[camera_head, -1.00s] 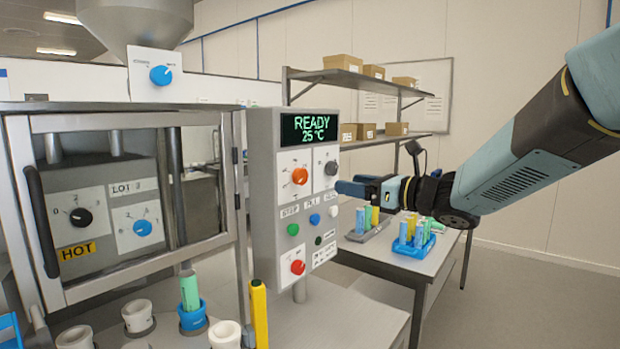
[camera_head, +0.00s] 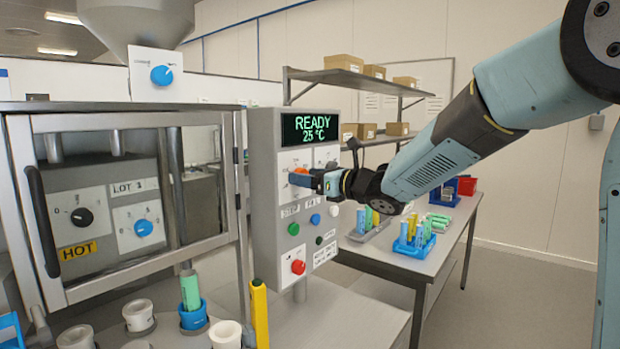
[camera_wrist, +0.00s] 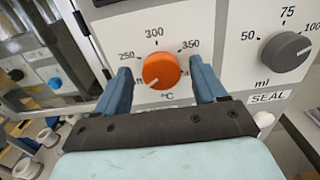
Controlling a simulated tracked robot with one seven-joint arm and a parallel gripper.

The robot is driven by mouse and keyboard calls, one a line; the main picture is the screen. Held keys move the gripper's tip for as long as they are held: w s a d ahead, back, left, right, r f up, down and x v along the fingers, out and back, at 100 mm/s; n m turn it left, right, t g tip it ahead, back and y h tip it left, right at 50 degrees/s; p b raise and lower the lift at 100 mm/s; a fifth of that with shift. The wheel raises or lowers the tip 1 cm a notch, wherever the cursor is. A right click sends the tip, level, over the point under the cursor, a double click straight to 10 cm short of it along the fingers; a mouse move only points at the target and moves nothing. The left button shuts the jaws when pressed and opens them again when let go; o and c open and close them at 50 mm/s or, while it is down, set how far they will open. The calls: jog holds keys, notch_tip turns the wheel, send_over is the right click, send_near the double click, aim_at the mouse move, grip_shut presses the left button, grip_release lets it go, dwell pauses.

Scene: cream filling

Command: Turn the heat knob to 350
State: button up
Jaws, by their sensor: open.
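The heat knob is the orange knob (camera_wrist: 161,70) in the wrist view, with 250, 300, 350 and °C printed round it. Its white pointer mark is at the lower left, below 250. My gripper (camera_wrist: 161,84) is open, with one blue finger on either side of the knob, apart from it in this view. In the head view my gripper (camera_head: 300,179) is at the control panel (camera_head: 262,220) and hides most of the knob. The display (camera_head: 310,129) on the panel reads READY 25 °C.
A grey ml knob (camera_wrist: 286,51) is to the right of the orange knob. Green (camera_head: 293,229), blue (camera_head: 315,219), white (camera_head: 334,211) and red (camera_head: 298,267) controls are lower on the panel. A glass-doored cabinet (camera_head: 120,109) stands at left, a table (camera_head: 400,262) at right.

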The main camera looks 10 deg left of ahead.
jog(key=shift+c, duration=0.3)
jog(key=c, duration=0.9)
jog(key=shift+w+d, duration=0.1)
jog(key=shift+c, duration=0.4)
jog(key=shift+m, duration=0.3)
